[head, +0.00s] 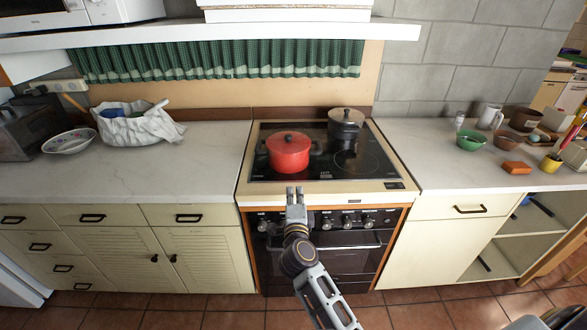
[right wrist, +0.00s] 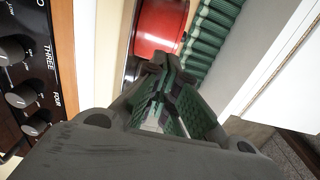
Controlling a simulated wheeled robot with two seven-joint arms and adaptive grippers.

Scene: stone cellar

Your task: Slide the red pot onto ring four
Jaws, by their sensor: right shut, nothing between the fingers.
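The red pot (head: 288,152) with a lid stands upright on the left part of the black glass hob (head: 325,174). Part of its red side shows in the right wrist view (right wrist: 162,22). A bare ring (head: 356,162) shows at the front right of the hob; no ring number is readable on the glass. My right gripper (head: 295,190) is shut and empty at the hob's front edge, just in front of the red pot and apart from it. Its closed fingers also show in the right wrist view (right wrist: 170,90). My left gripper is out of view.
A dark pot (head: 346,122) stands at the hob's back right. Oven knobs, some labelled "THREE" and "FOUR" (right wrist: 22,94), line the front panel. Bowls (head: 470,139) and other small items sit on the right counter. A white bag (head: 135,127) and a bowl (head: 69,141) sit left.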

